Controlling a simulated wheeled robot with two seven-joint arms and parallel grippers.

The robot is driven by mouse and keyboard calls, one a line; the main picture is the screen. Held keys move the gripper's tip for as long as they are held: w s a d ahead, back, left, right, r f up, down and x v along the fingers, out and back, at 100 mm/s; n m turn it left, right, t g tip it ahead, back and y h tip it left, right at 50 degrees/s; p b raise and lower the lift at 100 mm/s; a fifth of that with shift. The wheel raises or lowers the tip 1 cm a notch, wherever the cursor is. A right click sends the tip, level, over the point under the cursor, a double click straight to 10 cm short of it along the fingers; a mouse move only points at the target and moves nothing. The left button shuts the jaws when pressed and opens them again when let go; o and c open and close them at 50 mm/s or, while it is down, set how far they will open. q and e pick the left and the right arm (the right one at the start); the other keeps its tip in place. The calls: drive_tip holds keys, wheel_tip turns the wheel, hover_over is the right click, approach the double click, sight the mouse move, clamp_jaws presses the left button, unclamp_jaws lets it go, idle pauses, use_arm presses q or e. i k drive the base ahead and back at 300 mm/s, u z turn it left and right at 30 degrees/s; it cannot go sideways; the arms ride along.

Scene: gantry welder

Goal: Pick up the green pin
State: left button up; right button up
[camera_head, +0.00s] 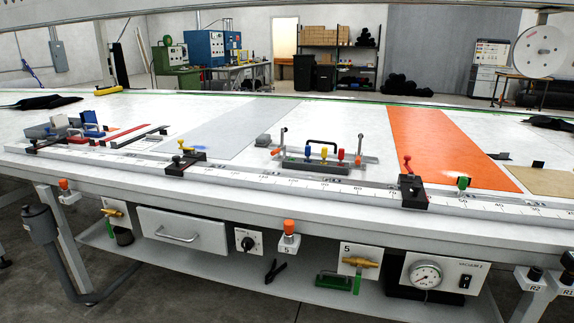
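Neither of my grippers shows in the head view.
A black arched handle (323,145) rises behind the pins. Black clamps (414,192) and (184,166) sit on the ruler rail (270,184) to either side. An orange strip (440,145) lies right of the rack. The white tabletop behind is mostly clear.

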sight(463, 182)
drive_tip(key=z, duration=2.4)
drive_tip(key=i, duration=1.65)
drive_tip(key=u, duration=2.95)
